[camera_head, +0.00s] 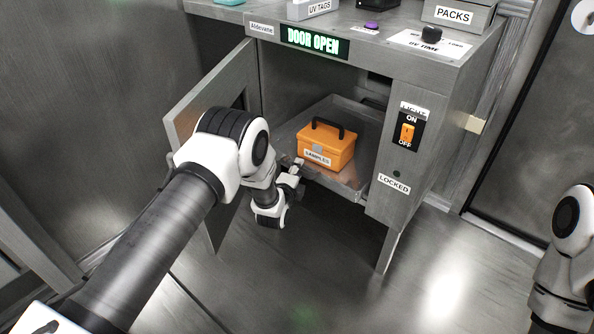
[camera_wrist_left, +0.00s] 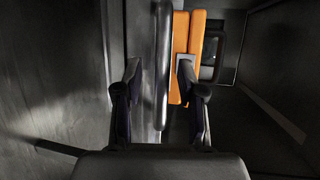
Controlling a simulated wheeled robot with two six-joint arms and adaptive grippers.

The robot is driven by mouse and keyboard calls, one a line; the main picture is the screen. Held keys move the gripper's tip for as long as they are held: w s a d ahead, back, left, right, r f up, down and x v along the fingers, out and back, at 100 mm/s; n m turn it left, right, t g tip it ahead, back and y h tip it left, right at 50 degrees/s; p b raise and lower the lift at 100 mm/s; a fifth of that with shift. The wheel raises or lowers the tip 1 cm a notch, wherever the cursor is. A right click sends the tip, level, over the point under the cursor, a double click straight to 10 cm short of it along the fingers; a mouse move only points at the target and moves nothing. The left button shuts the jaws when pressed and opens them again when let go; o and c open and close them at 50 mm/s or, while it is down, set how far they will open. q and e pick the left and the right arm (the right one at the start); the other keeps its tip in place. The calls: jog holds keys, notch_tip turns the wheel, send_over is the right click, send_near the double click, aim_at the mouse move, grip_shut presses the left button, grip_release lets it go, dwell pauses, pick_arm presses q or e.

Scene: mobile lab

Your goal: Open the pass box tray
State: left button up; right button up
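The pass box tray (camera_head: 347,188) is a grey metal tray inside the open pass box, its front edge at the opening. An orange case (camera_head: 326,147) labelled SAMPLES, with a black handle, sits on it. My left gripper (camera_head: 296,171) is at the left part of the tray's front edge. In the left wrist view, the left gripper (camera_wrist_left: 160,72) is open, with a finger on each side of a grey upright bar or rim (camera_wrist_left: 163,35) that appears to belong to the tray. I see no clear contact. The orange case (camera_wrist_left: 188,40) lies beyond it. My right gripper is out of view.
The pass box door (camera_head: 215,90) stands swung open to the left, close to my left arm. A display (camera_head: 315,41) reads DOOR OPEN. An orange switch (camera_head: 407,132) and a LOCKED label (camera_head: 394,184) are on the right front panel. The floor in front is clear.

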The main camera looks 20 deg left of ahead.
pick_arm(q)
jog(key=s+r, duration=0.2)
jog(key=s, duration=0.9)
jog(key=shift+s+d, duration=0.3)
jog(key=shift+s, duration=0.1)
jog(key=shift+r, duration=0.1)
